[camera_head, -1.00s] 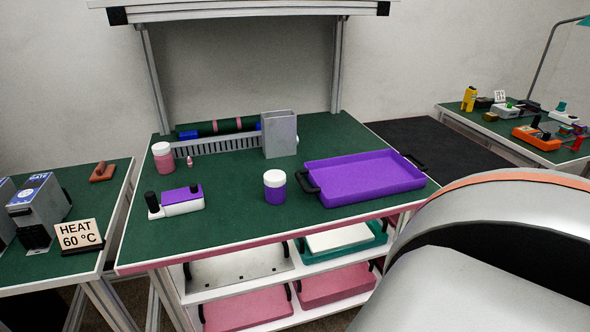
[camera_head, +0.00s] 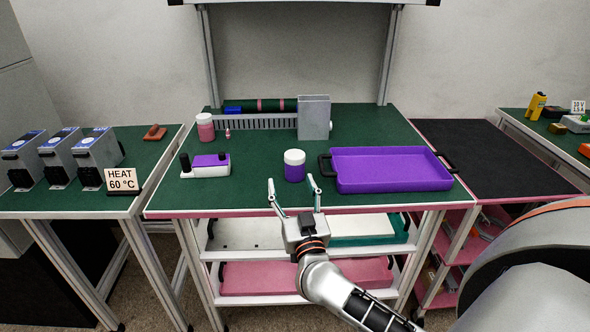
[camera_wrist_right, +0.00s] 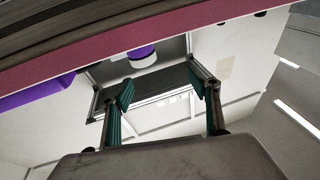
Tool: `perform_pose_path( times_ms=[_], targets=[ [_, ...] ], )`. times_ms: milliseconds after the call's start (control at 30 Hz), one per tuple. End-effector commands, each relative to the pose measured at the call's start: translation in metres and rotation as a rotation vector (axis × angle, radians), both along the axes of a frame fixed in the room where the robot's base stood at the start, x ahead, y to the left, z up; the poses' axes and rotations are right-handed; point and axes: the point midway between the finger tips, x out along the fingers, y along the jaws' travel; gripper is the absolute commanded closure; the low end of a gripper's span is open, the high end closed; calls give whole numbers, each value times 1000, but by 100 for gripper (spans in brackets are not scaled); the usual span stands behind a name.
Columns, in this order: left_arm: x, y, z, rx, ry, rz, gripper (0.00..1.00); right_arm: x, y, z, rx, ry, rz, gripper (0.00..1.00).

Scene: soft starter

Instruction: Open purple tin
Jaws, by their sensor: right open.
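The purple tin (camera_head: 294,166) has a white lid and stands upright on the green tabletop, left of the purple tray. My right gripper (camera_head: 294,184) is at the table's front edge, just in front of the tin, fingers spread and empty. In the right wrist view the open fingers (camera_wrist_right: 168,92) show, with the tin (camera_wrist_right: 141,54) beyond them, partly cut off by the table's pink edge. My left gripper is not in view.
The purple tray (camera_head: 390,172) stands to the tin's right. A white and purple device (camera_head: 207,166) stands to its left. A grey metal box (camera_head: 314,118) and a pink jar (camera_head: 205,128) are behind. A HEAT sign (camera_head: 121,180) stands on the left table.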

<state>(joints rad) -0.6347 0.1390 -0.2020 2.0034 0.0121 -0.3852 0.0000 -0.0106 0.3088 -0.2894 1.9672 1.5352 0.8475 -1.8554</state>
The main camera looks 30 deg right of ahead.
Motion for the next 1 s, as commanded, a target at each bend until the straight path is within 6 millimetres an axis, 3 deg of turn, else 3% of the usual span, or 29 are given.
perform_pose_path(
  times_ms=[100, 200, 467, 1000],
  targets=[
    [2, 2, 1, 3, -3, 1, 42, 17, -22, -3, 44, 86, -79, 39],
    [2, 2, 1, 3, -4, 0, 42, 24, -31, -10, 65, 154, -112, 39],
    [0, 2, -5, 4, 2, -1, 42, 42, -43, -18, 76, 212, -130, 39],
    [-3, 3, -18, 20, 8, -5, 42, 94, -73, -11, 77, 212, -129, 39]
  ],
)
